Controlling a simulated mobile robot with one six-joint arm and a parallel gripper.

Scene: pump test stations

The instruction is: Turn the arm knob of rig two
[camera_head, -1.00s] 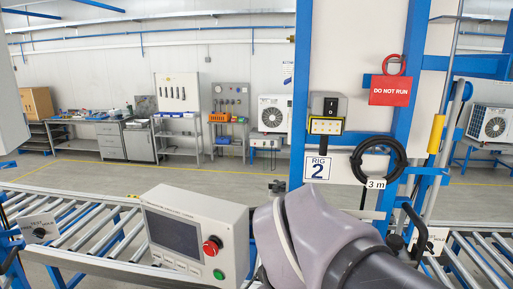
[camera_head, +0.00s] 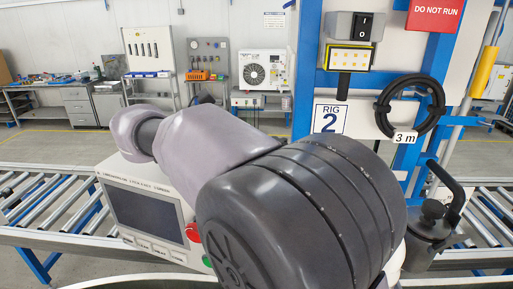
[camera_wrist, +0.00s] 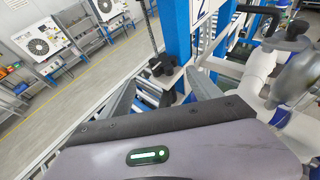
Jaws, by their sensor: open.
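The rig two post carries a white "RIG 2" sign (camera_head: 330,118) in the head view. In the wrist view a dark lobed knob (camera_wrist: 163,66) sits on or beside the blue frame, just beyond my gripper (camera_wrist: 163,88). I cannot read any label on it, so I cannot tell for sure that it is the arm knob. My gripper's two grey fingers are apart, one on each side below the knob, with nothing clearly held. In the head view my arm covers the knob and the gripper.
A control box with a screen (camera_head: 145,214) and a red button stands close by my arm. A switch box (camera_head: 356,26), a black hose coil (camera_head: 380,108) and a red "DO NOT RUN" tag (camera_head: 436,15) hang on the rig. A dark lidded jug (camera_head: 432,218) stands right. Roller conveyor (camera_head: 45,200) runs left.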

